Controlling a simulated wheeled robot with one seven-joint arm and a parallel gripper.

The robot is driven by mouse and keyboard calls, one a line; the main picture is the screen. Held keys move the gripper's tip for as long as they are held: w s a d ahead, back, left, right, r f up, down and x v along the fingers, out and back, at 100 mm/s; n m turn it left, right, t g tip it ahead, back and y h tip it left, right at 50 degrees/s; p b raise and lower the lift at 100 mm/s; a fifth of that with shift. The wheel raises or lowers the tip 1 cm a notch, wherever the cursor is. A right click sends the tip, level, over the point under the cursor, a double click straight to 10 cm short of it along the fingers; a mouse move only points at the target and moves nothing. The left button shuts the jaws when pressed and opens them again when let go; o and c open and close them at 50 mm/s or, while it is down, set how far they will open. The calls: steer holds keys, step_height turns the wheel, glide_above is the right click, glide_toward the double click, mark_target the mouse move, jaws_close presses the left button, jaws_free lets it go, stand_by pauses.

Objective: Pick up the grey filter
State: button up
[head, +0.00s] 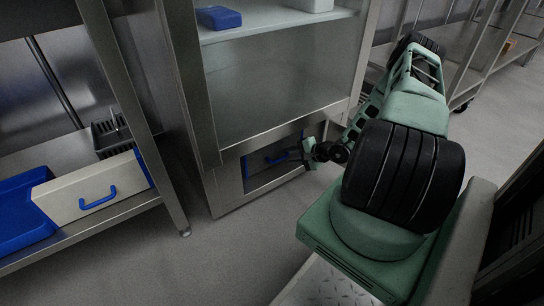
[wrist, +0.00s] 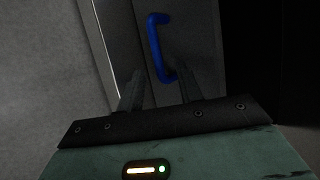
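A grey panel with a blue handle, which looks like the grey filter, sits in the low front opening of the steel cabinet. In the wrist view the grey panel (wrist: 198,35) fills the upper middle, with its blue handle (wrist: 156,45) ahead of my fingers. The view is dark.
The steel cabinet (head: 207,120) has a glass front and holds a blue box (head: 218,17) inside. At left, a low shelf carries a light box with a blue handle (head: 85,195), a blue tray (head: 20,210) and a dark basket (head: 112,135). The floor (head: 230,250) before the cabinet is clear.

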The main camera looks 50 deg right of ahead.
steer(key=shift+w+f, duration=0.3)
steer(key=shift+w, duration=0.05)
steer(key=shift+r, duration=0.1)
jaws_close()
steer(key=shift+r, duration=0.15)
